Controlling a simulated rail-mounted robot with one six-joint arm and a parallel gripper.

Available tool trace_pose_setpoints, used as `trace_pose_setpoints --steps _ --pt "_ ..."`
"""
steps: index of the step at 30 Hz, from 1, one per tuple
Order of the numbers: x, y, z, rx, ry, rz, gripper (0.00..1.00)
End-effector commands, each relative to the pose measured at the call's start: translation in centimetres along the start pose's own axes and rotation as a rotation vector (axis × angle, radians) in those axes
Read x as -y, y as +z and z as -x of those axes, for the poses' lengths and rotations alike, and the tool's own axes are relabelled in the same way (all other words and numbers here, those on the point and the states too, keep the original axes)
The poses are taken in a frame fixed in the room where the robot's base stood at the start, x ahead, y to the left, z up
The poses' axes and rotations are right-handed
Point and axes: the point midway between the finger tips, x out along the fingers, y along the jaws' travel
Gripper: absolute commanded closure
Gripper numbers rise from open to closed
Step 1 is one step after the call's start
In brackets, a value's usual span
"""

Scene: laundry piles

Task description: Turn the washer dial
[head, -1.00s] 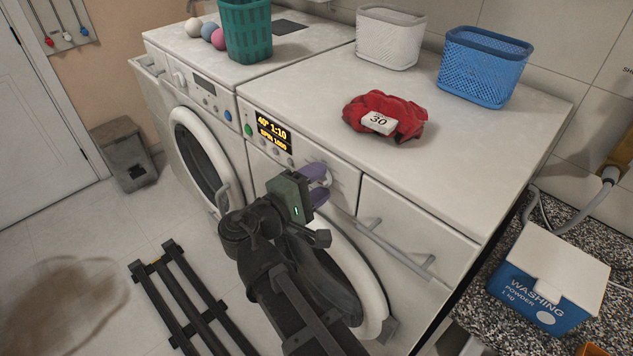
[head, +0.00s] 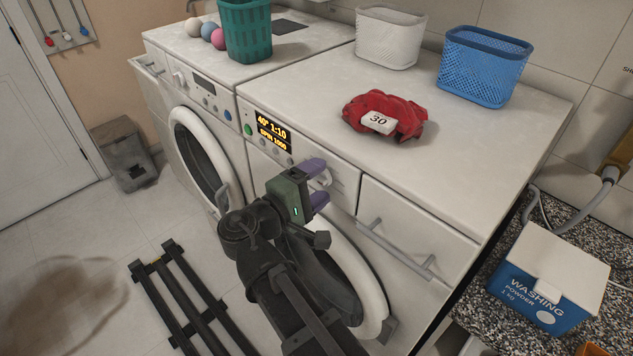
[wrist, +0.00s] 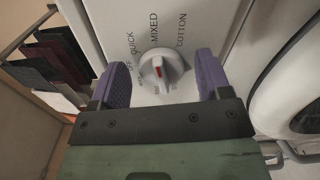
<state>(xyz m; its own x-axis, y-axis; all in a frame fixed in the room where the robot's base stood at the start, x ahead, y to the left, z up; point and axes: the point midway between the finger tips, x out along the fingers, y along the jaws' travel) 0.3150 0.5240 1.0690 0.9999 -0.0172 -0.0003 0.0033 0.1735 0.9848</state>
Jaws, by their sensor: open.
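In the wrist view the mark points up, roughly toward the printed word MIXED. QUICK and OFF stand to its left and COTTON to its right. My gripper (wrist: 160,78) is open, with one purple finger on each side of the dial and a gap visible on both sides. In the head view my gripper (head: 318,183) is at the front panel of the right-hand washer (head: 345,190), and the dial is mostly hidden behind the fingers. The lit display (head: 272,131) reads 40°, 1:10 and a spin line.
A second machine (head: 200,100) stands to the left. A red cloth (head: 390,108) with a tag marked 30, a white basket (head: 388,40) and a blue basket (head: 482,68) sit on top. A drawer handle (head: 395,250) sticks out right of the gripper.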

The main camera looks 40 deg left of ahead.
Motion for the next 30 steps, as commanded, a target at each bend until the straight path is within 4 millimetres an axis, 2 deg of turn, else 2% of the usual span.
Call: trace_pose_setpoints --steps 5,12,15,19,30 --pt "0.0 0.0 2.6 -0.003 0.001 0.000 0.29" --pt "0.0 0.0 8.5 -0.004 0.001 0.000 0.29" --pt "0.0 -0.1 10.1 -0.003 0.000 0.000 0.29" --pt "0.0 0.0 10.7 0.000 0.000 0.000 0.29" --pt "0.0 0.0 10.7 0.000 0.000 0.000 0.29"
